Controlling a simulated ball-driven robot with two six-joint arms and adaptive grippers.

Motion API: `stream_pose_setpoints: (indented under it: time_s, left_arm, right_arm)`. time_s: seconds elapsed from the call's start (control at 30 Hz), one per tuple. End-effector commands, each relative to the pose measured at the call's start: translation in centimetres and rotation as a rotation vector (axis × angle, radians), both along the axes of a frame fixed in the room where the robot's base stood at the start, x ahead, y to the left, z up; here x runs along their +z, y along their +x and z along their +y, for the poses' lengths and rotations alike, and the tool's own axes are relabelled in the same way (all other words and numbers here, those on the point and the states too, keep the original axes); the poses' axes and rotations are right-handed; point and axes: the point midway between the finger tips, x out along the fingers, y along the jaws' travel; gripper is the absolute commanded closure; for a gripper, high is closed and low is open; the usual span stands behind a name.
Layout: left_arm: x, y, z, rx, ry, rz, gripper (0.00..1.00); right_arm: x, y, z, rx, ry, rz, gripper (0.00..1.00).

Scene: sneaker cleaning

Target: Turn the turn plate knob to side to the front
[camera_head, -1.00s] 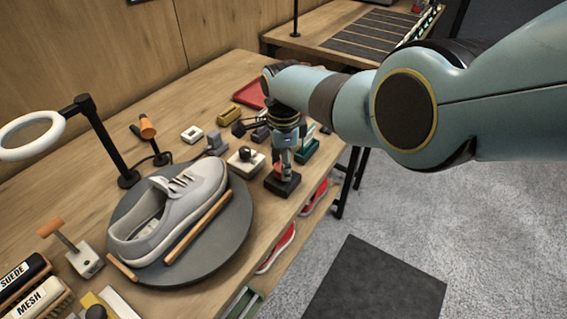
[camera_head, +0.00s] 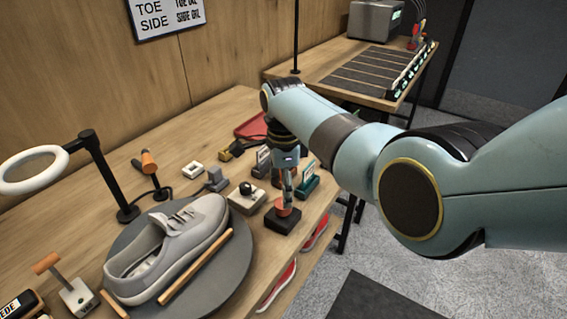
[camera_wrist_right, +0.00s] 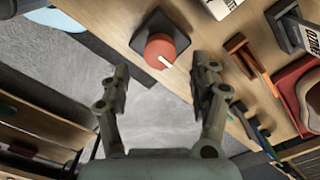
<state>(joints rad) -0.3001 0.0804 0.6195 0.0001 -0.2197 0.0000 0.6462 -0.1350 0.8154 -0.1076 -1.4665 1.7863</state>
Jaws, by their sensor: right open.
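The red round knob (camera_wrist_right: 160,50) sits on a black square base and has a white pointer line aimed to the lower right in the right wrist view. In the head view the knob (camera_head: 284,210) shows on its black base (camera_head: 283,221) at the table's right edge, partly covered by my gripper. My right gripper (camera_head: 288,192) points down over it. In the right wrist view my right gripper (camera_wrist_right: 162,68) is open, its fingers apart with the knob ahead between them. The dark round turn plate (camera_head: 236,272) carries a grey sneaker (camera_head: 170,245). My left gripper is not in view.
A wooden stick (camera_head: 196,267) lies beside the sneaker. A white-based black knob (camera_head: 247,197) and a green block (camera_head: 306,186) stand close to the red knob. A ring lamp (camera_head: 35,168) stands at left. Shoes sit below the table edge.

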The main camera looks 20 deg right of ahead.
Motion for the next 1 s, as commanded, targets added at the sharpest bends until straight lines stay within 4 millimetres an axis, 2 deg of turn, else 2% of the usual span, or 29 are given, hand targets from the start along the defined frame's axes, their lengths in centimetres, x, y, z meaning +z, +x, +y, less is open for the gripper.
stream_pose_setpoints:
  time_s: [0.1, 0.2, 0.4, 0.87, 1.0]
  left_arm:
    - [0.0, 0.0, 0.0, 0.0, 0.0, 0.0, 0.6]
    - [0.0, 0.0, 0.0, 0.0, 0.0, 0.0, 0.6]
    - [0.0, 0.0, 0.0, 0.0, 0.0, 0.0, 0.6]
    - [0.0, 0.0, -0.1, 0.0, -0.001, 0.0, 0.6]
    - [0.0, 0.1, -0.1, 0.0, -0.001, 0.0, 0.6]
  right_arm:
    - [2.8, 0.2, 0.1, 0.0, 0.001, -0.006, 0.37]
    - [4.8, 0.1, 0.0, 0.0, 0.0, -0.006, 0.37]
    - [7.1, 0.1, 0.0, 0.0, 0.0, -0.002, 0.37]
    - [7.5, 0.1, 0.0, 0.0, 0.0, -0.002, 0.37]
    - [6.7, -0.8, -0.6, 0.039, -0.001, -0.008, 0.37]
